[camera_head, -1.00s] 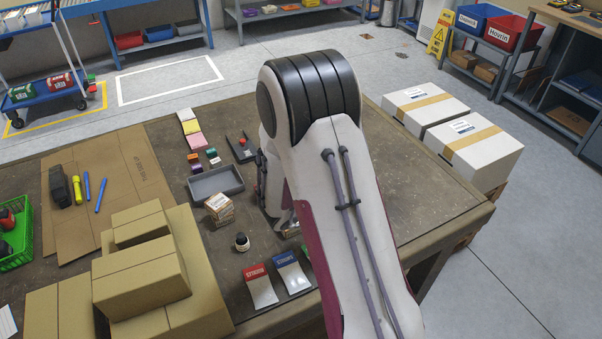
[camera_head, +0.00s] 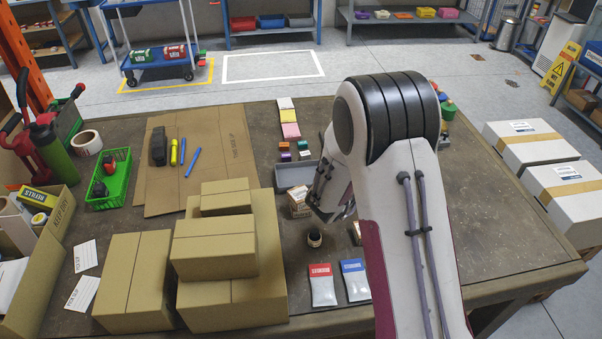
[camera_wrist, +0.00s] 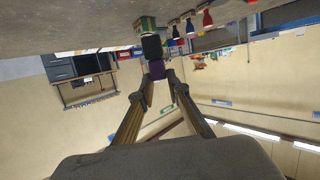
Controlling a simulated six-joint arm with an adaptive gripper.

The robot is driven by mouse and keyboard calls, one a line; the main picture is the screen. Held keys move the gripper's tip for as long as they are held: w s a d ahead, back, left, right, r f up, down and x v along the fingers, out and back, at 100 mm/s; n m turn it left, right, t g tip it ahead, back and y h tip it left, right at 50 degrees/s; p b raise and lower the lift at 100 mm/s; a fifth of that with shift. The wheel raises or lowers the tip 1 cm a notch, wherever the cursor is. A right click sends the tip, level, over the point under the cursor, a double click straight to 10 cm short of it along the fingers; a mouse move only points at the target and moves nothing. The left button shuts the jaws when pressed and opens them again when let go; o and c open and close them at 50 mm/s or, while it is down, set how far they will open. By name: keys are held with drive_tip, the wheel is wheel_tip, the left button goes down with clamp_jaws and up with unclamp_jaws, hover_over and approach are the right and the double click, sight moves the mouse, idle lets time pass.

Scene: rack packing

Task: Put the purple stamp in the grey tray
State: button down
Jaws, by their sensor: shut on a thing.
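The purple stamp (camera_wrist: 157,69), a purple body with a dark block at its far end, is between my gripper's fingertips (camera_wrist: 158,80) in the wrist view. My gripper is shut on it. In the head view my gripper (camera_head: 338,208) is low beside my arm, right of the small carton; its fingertips are partly hidden and I cannot make out the stamp there. The grey tray (camera_head: 281,177) lies on the table up and left of the gripper, its right end hidden behind the carton and my arm. The visible part of its floor looks empty.
Small coloured blocks (camera_head: 285,156) lie behind the tray. Stacked brown boxes (camera_head: 215,246) stand to the left. The table's right side (camera_head: 500,220) is clear.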

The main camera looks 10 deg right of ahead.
drive_tip(key=w+a+n+t+y, duration=0.2)
drive_tip(key=w+a+n+y, duration=0.2)
drive_tip(key=a, duration=0.7)
drive_tip(key=w+a+n+t+y, duration=0.2)
drive_tip(key=w+a+n+y, duration=0.3)
drive_tip(key=w+a, duration=0.3)
drive_tip(key=a+y, duration=0.1)
drive_tip(key=a, duration=0.2)
drive_tip(key=shift+w+a+r+t+y, duration=0.2)
drive_tip(key=shift+t+y, duration=0.1)
drive_tip(key=shift+f, duration=0.1)
hover_over(293, 184)
wheel_tip(293, 184, down, 6)
drive_tip(key=shift+a+f, duration=0.1)
drive_tip(key=shift+f, duration=1.8)
drive_tip(key=shift+f, duration=0.15)
drive_tip(key=c, duration=1.9)
unclamp_jaws()
